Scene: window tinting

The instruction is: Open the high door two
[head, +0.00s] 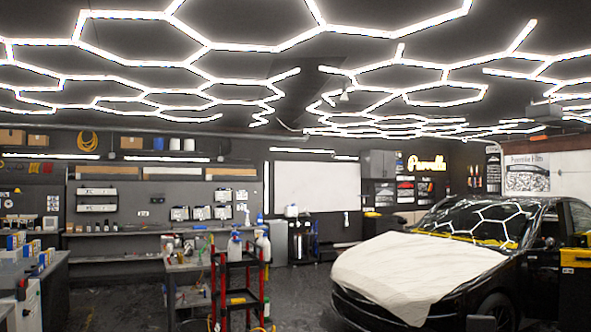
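A grey wall cabinet (379,164) hangs high on the far back wall, right of a large white board. Its front looks closed, but it is too far and small to make out separate doors or handles. No door marked as two can be told apart. Neither of my grippers can be made out in the head view.
A black car (460,262) with a white cover (398,272) on its hood stands at the right. A red and black cart (240,290) with spray bottles stands at centre left. A workbench (50,275) is at the left. Dark floor (300,290) is open between cart and car.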

